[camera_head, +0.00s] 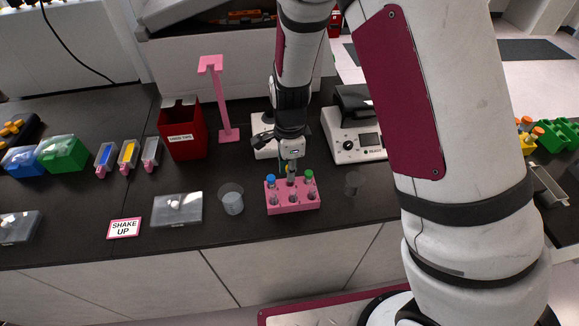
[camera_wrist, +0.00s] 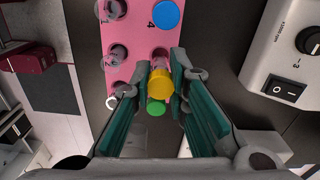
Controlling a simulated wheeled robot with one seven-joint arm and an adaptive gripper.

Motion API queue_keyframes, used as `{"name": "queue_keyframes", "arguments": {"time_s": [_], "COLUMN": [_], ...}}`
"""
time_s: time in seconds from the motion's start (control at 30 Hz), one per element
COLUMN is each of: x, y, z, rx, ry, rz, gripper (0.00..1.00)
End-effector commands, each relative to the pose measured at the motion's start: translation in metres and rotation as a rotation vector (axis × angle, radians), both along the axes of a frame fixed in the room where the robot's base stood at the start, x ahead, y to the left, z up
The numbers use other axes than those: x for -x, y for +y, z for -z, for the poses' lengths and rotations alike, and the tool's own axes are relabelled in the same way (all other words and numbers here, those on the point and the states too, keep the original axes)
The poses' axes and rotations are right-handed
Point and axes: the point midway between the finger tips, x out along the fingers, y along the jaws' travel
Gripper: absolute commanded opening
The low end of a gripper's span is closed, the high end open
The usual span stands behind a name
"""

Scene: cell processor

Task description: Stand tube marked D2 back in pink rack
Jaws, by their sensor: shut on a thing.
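The pink rack (camera_head: 293,207) stands on the dark bench. A blue-capped tube (camera_head: 271,181) stands at its back left and a green-capped tube (camera_head: 309,175) at its back right. My gripper (camera_head: 290,166) is over the middle of the back row, shut on a yellow-capped tube (camera_wrist: 160,84). The green cap (camera_wrist: 155,108) and blue cap (camera_wrist: 167,14) lie on either side of it in the wrist view. The held tube appears roughly upright; I cannot tell whether its lower end is in a hole. No D2 mark is readable.
Clear empty-looking vessels sit in the rack's front row. A clear beaker (camera_head: 231,199) stands left of the rack and a small clear cup (camera_head: 353,184) right. A white device (camera_head: 357,146) is behind right. A pink stand (camera_head: 220,105) and red bin (camera_head: 182,132) stand back left.

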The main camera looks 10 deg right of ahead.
Motion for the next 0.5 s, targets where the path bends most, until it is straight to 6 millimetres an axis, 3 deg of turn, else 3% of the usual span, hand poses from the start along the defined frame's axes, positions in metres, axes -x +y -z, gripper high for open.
{"name": "queue_keyframes", "arguments": {"time_s": [0.5], "x": [0.0001], "y": [-0.0001], "z": [0.0086], "rx": [0.0], "ry": [0.0], "rz": [0.0], "gripper": [0.0]}}
